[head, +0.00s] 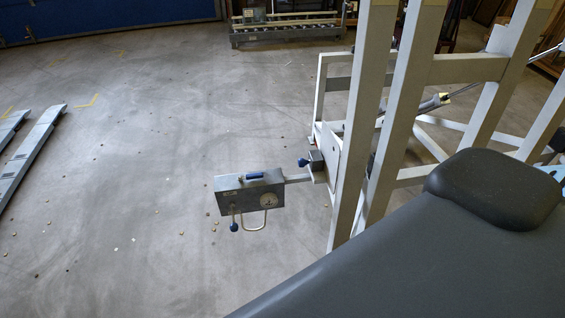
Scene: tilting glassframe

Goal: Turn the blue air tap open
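A grey metal control box (225,197) sticks out on a short bar from the white frame (410,95). A small blue handle (303,162) sits by a dark block where the bar meets the frame. A lever with a blue knob (234,227) hangs below the box. A blue part (254,175) lies along the box's top. A round pale dial is on its front right, with a wire loop below. I cannot tell for sure which blue part is the air tap, nor its setting. Neither of my grippers is in view.
White posts of the frame rise close on the right. A large dark grey smooth surface, probably part of me, fills the lower right. Grey rails (30,155) lie at far left, and a low roller rack (287,32) stands at the back. The floor left of the box is mostly clear, with small scattered bits.

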